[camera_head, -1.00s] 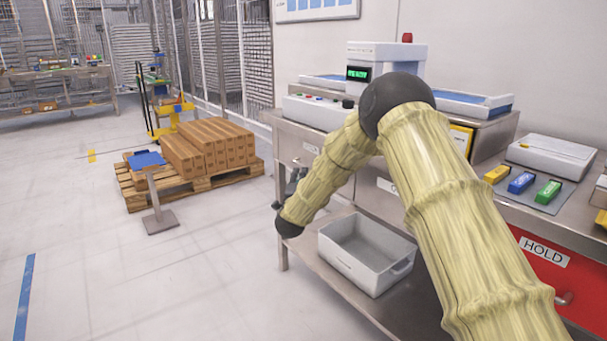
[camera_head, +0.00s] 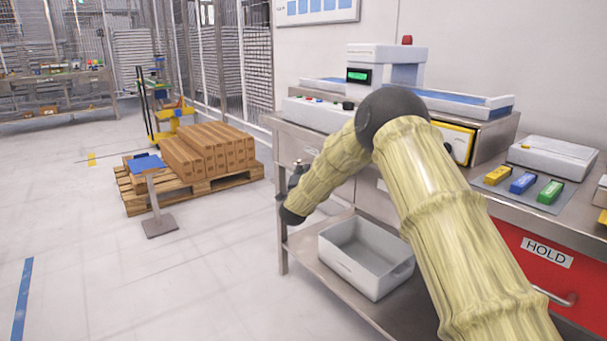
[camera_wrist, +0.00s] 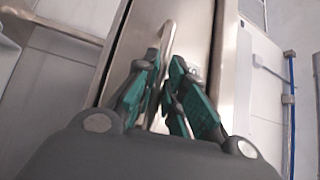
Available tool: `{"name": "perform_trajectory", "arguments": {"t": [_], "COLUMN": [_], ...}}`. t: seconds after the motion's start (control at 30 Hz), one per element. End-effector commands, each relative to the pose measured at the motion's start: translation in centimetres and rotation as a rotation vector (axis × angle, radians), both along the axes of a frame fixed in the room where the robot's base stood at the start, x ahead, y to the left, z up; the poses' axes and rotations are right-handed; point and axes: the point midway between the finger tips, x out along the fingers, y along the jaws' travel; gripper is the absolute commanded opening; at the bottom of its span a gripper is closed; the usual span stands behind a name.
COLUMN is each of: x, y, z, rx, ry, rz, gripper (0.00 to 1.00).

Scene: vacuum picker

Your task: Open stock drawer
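My gripper (camera_wrist: 167,85) has dark fingers with teal pads. In the wrist view they are drawn close together on both sides of a thin metal bar handle (camera_wrist: 168,35). It looks shut on the handle, though exact contact is hard to see. The handle runs along a metal drawer front (camera_wrist: 195,30). In the head view my gripper (camera_head: 297,175) is small at the left end of the workbench, partly hidden by my arm. The drawer fronts (camera_head: 368,192) under the bench top are also partly covered by my arm, and I see no clear opening.
A grey bin (camera_head: 365,258) sits on the lower shelf. A red HOLD drawer (camera_head: 540,270) is at the right. A pallet (camera_head: 190,190) with cartons and a blue-topped stand (camera_head: 150,163) are at the left. The floor before the bench is clear.

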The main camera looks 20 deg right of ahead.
Motion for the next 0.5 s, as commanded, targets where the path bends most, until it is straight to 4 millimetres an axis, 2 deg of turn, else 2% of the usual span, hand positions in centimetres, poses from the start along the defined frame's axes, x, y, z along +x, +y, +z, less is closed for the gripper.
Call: {"name": "perform_trajectory", "arguments": {"t": [0.33, 0.5], "x": [-0.1, -0.6], "y": [0.2, 1.8], "z": [-0.1, 0.0], "rx": [0.000, 0.002], "ry": [0.001, 0.002], "rz": [0.000, 0.001], "gripper": [0.00, 0.00]}}
